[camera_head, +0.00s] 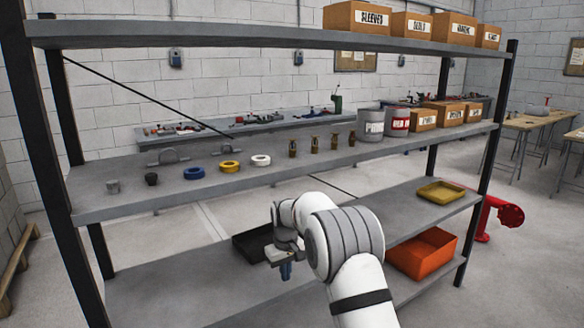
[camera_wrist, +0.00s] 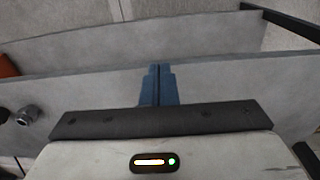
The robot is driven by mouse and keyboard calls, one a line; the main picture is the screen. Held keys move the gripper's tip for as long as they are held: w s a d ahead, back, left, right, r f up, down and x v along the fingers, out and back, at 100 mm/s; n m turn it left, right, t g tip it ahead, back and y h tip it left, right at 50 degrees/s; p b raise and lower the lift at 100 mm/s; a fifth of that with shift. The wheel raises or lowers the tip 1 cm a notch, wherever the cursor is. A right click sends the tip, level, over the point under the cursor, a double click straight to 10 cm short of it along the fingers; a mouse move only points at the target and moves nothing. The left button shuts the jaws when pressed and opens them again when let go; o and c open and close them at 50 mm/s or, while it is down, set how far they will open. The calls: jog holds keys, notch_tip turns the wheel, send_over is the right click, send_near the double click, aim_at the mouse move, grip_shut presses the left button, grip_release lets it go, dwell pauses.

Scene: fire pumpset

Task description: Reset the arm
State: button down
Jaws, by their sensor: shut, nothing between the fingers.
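My gripper (camera_head: 286,271) is in the lower middle of the head view, at the end of my white arm, in front of the shelf rack. Its blue fingers point down. In the wrist view the two blue fingers of my gripper (camera_wrist: 158,84) are together with nothing between them. Behind and below them is a bare grey shelf (camera_wrist: 230,95). My arm hides part of the lower shelves in the head view.
The middle shelf (camera_head: 110,205) holds rings, brass fittings, cans and boxes. Labelled boxes (camera_head: 357,17) stand on the top shelf. A black tray (camera_head: 252,243), an orange bin (camera_head: 424,254) and a yellow tray (camera_head: 441,192) sit lower. A red pipe fitting (camera_head: 508,213) stands at right.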

jog(key=s+d+r+m+t+p, duration=0.1)
jog(key=s+d+r+m, duration=0.1)
jog(key=s+d+r, duration=0.5)
jog(key=s+d+r+m, duration=0.1)
jog(key=s+d+r, duration=0.3)
jog(key=s+r, duration=0.5)
jog(key=s+d+m, duration=0.1)
jog(key=s+d, duration=0.2)
jog(key=s, duration=0.8)
jog(key=s+d+f+m+t+p, duration=0.1)
jog(key=s+d+m, duration=0.1)
jog(key=s, duration=0.9)
jog(key=shift+s+d, duration=0.15)
jog(key=shift+d, duration=0.35)
jog(key=shift+f, duration=0.1)
